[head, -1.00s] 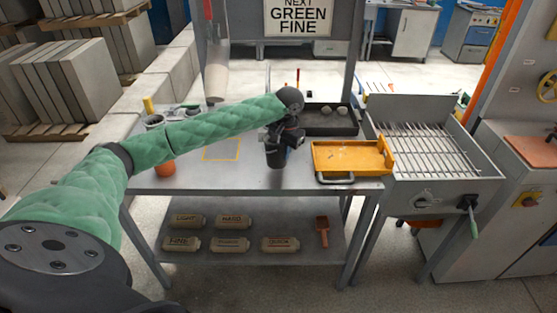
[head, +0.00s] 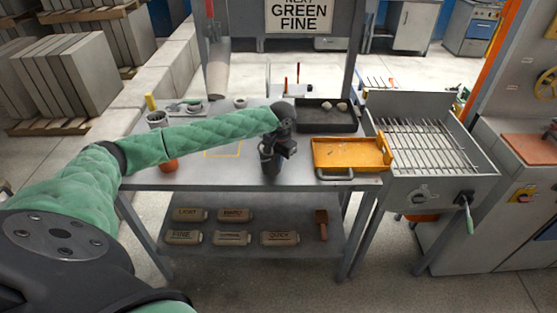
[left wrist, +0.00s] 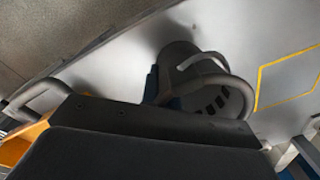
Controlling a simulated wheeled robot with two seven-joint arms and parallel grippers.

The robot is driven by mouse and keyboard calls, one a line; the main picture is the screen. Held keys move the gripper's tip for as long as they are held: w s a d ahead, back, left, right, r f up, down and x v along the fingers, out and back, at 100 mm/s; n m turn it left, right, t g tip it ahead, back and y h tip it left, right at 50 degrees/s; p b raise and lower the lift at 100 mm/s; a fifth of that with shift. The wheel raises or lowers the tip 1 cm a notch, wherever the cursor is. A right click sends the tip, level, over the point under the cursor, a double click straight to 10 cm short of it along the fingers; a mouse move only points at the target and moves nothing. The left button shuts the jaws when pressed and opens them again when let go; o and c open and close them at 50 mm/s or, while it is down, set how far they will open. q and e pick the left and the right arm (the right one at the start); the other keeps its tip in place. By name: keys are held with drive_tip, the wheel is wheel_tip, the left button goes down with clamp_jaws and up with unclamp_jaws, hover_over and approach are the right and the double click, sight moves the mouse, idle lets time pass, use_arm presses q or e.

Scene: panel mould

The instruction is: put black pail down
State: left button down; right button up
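The black pail (head: 269,163) is upright at the front middle of the grey table. My left gripper (head: 286,149) is at its upper right side and appears shut on it. The pail also shows in the left wrist view (left wrist: 232,92), with a curved grey handle and a dark shadow on the table beside it. The gripper body hides its lower part there, and I cannot tell whether its base touches the tabletop. My right gripper is not in view.
A yellow tray (head: 345,153) lies right of the pail, with a black tray (head: 325,126) behind it. A yellow outline (head: 222,155) is marked on the table to the left, partly hidden by my arm. An orange object (head: 169,165) sits near the left front. A grill box (head: 425,150) stands right.

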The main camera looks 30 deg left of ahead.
use_arm(q)
drive_tip(key=c, duration=2)
unclamp_jaws()
drive_tip(key=o, duration=0.3)
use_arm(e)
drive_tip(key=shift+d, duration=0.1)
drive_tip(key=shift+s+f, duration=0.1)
